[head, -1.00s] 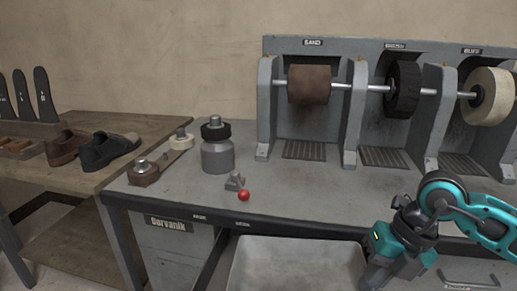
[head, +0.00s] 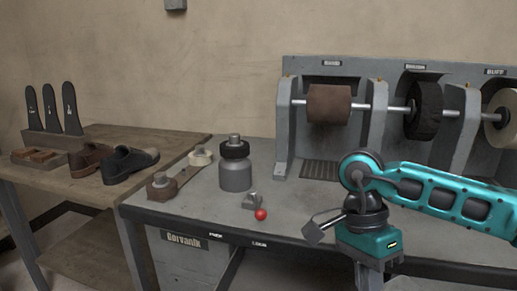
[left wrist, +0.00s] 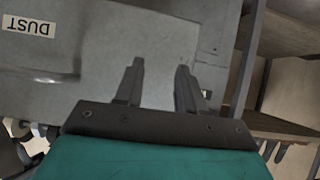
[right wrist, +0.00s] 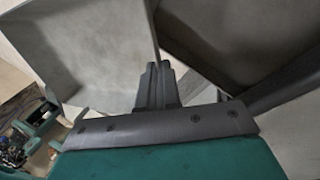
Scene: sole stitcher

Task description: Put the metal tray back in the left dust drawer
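The metal tray (right wrist: 75,55) shows as a pale grey, walled pan at the left of the right wrist view. My right gripper (right wrist: 157,75) has its fingers close together on the tray's edge. In the head view the right gripper's fingers are cut off below the frame, and the tray is out of view. A dark, box-like hollow (right wrist: 240,35), perhaps the open drawer, lies right of the fingers. My left gripper (left wrist: 160,75) is open and empty, facing a grey metal front with an upside-down DUST label (left wrist: 28,26). It is outside the head view.
The grey bench (head: 205,210) holds a grey bottle (head: 235,170), a red ball-topped lever (head: 260,214) and sanding and buffing wheels (head: 328,104). A wooden table (head: 100,200) with shoes stands at the left. My right arm crosses before the machine.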

